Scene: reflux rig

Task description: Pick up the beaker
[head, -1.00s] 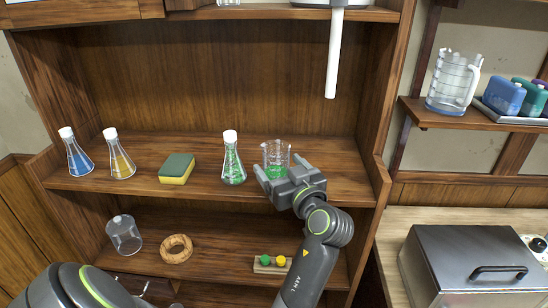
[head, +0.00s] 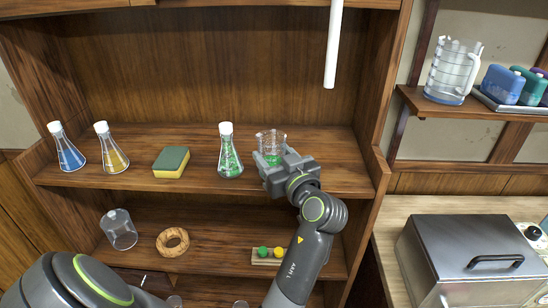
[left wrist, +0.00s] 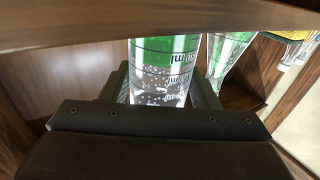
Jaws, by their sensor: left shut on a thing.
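The beaker (head: 271,142) is clear glass with green contents. It is upright near the front of the middle shelf, right of the green flask. My left gripper (head: 273,160) is shut on it, with one finger on each side and hiding its lower part. I cannot tell whether its base still touches the shelf. In the left wrist view, the beaker (left wrist: 162,75) appears upside down between the fingers, with its printed scale and green contents visible. My right gripper is not in view.
A green-filled flask (head: 230,158) stands close left of the beaker. Further left are a sponge (head: 171,162), a yellow flask (head: 112,154) and a blue flask (head: 66,152). A white rod (head: 333,45) hangs above right. The shelf's right side wall (head: 377,120) is nearby.

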